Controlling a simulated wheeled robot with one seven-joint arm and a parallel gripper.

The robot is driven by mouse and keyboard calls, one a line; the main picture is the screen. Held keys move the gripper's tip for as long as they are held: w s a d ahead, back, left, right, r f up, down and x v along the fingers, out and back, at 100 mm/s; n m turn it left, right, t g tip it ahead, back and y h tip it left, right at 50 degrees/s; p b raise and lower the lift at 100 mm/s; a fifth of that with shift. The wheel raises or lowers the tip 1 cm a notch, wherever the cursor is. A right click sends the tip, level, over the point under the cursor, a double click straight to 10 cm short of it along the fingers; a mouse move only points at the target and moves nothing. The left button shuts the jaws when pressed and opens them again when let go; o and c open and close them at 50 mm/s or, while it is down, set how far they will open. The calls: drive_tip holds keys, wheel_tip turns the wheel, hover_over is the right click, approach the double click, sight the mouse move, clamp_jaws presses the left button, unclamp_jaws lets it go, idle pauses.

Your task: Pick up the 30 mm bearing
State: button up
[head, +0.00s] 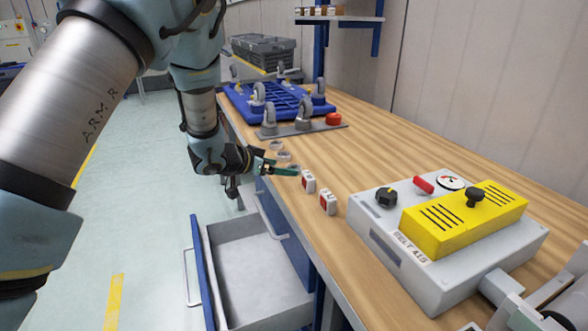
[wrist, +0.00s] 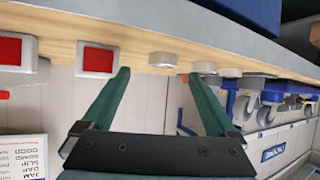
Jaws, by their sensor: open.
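Small silver ring-shaped bearings stand in a row near the table's left edge in the head view, the far one (head: 277,145) and a nearer one (head: 284,156); a third may be partly hidden by my gripper. No size marking is readable, so I cannot tell which is 30 mm. My gripper (head: 285,170) is open with green fingers at the table edge, just on the near side of these rings. In the wrist view, one bearing (wrist: 163,59) lies ahead of the gap between my empty fingertips (wrist: 158,75). Another bearing (wrist: 204,67) is to its right, beyond the right fingertip.
Two red-and-white boxes (head: 308,182) (head: 327,202) stand close to my gripper. A grey machine with a yellow cover (head: 465,220) is at right. An empty drawer (head: 245,260) hangs open below the table edge.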

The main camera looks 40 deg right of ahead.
sight(288, 167)
drive_tip(key=shift+w+p+x, duration=0.2)
drive_tip(key=shift+p+x, duration=0.6)
drive_tip(key=shift+x, duration=1.55)
drive_tip(key=shift+r, duration=0.1)
clamp_jaws()
